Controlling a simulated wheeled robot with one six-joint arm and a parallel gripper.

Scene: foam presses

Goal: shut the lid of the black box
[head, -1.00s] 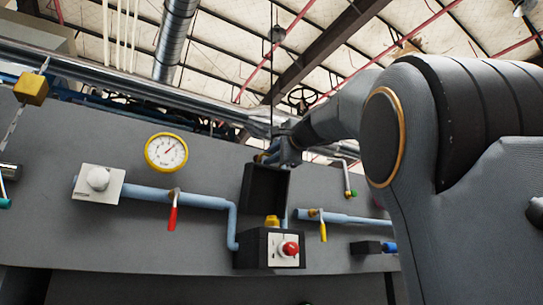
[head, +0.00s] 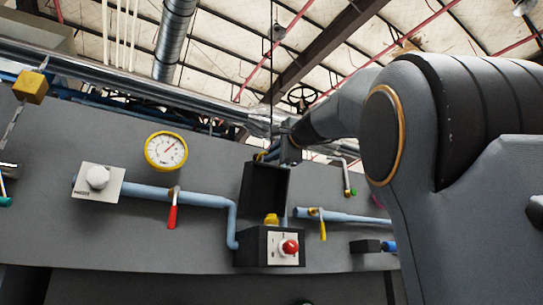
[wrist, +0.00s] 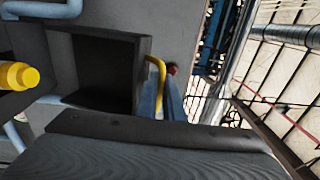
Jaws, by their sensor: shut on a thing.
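The black box (head: 252,249) is fixed to the grey panel, with a red knob on a white plate on its front. Its lid (head: 265,187) stands raised and open, roughly upright above the box. My gripper (head: 289,160) is at the upper right edge of the lid, shut on it; its fingertips are small and partly hidden. In the wrist view the lid (wrist: 110,68) shows its dark hollow inside, close to the grey body at the bottom of the picture. A yellow knob (head: 271,220) sits on top of the box and also shows in the wrist view (wrist: 18,77).
A blue pipe (head: 205,201) with a red-handled valve (head: 173,212) runs left of the box. A yellow-handled valve (head: 322,226) is close on the right. A yellow-rimmed gauge (head: 166,151) and a white knob plate (head: 98,182) are further left. My arm covers the right side.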

